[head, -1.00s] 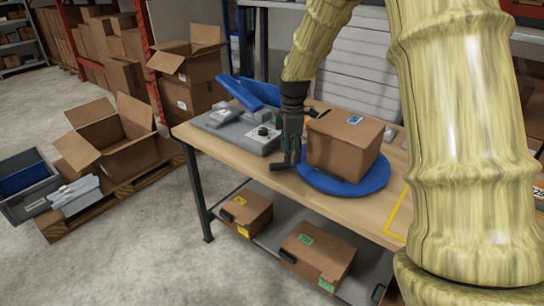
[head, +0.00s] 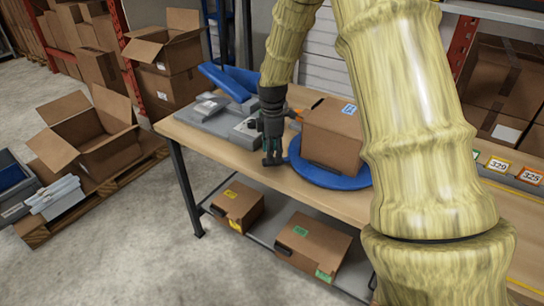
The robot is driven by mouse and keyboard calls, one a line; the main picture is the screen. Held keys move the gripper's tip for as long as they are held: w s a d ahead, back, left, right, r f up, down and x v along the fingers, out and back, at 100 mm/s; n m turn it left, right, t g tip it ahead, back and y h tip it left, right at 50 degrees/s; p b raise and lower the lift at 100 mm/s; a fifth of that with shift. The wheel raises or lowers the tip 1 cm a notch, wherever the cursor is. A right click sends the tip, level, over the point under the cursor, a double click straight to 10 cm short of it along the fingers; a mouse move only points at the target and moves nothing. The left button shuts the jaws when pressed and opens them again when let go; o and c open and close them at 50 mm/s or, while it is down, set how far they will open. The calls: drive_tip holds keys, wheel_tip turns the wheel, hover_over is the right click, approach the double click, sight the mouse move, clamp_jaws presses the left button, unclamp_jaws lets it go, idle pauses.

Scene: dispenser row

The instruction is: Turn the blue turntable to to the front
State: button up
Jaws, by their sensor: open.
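The round blue turntable (head: 325,178) lies on the wooden workbench (head: 420,206). My arm hides the right end of the turntable and part of the bench.
A grey device with a blue tilted lid (head: 228,82) stands left of my gripper on the bench. Two boxes (head: 310,248) sit on the lower shelf. An open carton (head: 90,135) stands on a pallet at the left. Numbered labels (head: 498,164) line the right.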

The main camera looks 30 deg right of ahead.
drive_tip(key=shift+f, duration=1.45)
drive_tip(key=shift+c, duration=0.2)
clamp_jaws()
